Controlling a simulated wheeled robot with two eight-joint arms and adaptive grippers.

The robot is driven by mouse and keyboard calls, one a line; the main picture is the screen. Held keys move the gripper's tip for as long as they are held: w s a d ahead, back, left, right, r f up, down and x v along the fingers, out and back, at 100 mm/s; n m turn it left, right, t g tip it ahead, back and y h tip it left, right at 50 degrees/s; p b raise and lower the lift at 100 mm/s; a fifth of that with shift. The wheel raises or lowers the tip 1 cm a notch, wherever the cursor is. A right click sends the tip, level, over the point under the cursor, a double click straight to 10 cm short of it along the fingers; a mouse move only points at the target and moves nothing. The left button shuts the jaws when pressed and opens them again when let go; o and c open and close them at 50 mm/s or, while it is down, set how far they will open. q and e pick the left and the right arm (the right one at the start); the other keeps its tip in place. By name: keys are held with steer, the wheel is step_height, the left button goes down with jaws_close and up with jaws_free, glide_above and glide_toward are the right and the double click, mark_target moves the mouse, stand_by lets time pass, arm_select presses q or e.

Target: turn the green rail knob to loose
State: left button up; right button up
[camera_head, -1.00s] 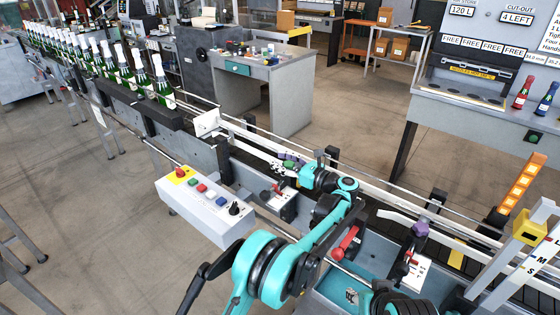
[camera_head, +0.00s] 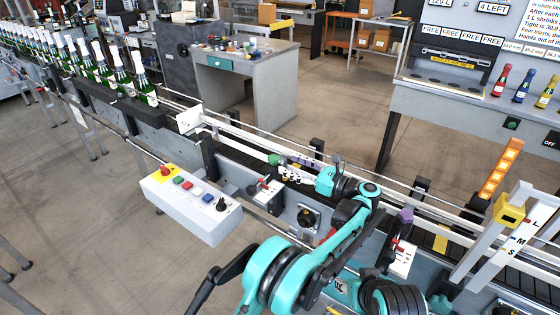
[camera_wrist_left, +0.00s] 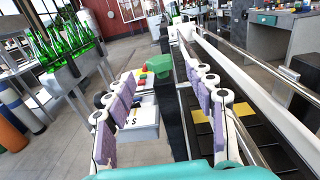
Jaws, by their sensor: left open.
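The green rail knob (camera_wrist_left: 159,66) sits on top of a black post beside the conveyor rail. It shows in the left wrist view beyond the fingers, roughly in line with the gap between them. In the head view the green knob (camera_head: 274,159) is small, just left of my left gripper (camera_head: 296,170). My left gripper (camera_wrist_left: 165,105) is open in the wrist view, with its purple-padded fingers spread left and right. Whether the fingertips touch the knob cannot be told. My right gripper does not show.
A control box (camera_head: 192,205) with coloured buttons stands in front of the conveyor (camera_head: 232,158). A purple knob (camera_head: 405,215) is further right along the rail. Green bottles (camera_head: 122,84) stand upstream at left. A grey workbench (camera_head: 275,62) stands behind.

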mark_target(276, 162)
arm_select(q)
steer(key=shift+s+d, duration=0.3)
steer(key=shift+d, duration=0.15)
steer(key=a+m+t+h, duration=0.1)
steer(key=t+h, duration=0.1)
steer(key=w+a+m+t+h, duration=0.1)
steer(key=a+m+t+h, duration=0.1)
steer(key=shift+a+m, duration=0.1)
steer(key=shift+m, duration=0.2)
steer(key=s+m+t+h, duration=0.1)
steer(key=s+a+m+t+h, duration=0.1)
steer(key=h, duration=0.1)
steer(key=s+m+h, duration=0.1)
steer(key=h, duration=0.1)
steer(key=shift+s+a+m+t+p, duration=0.1)
steer(key=shift+a+m+t+p, duration=0.2)
steer(key=shift+m+t+p, duration=0.1)
steer(key=b+x, duration=0.1)
steer(key=x, duration=0.5)
steer(key=shift+f, duration=0.2)
steer(key=shift+b+x, duration=0.35)
steer(key=shift+x, duration=0.55)
steer(key=shift+d+r, duration=0.1)
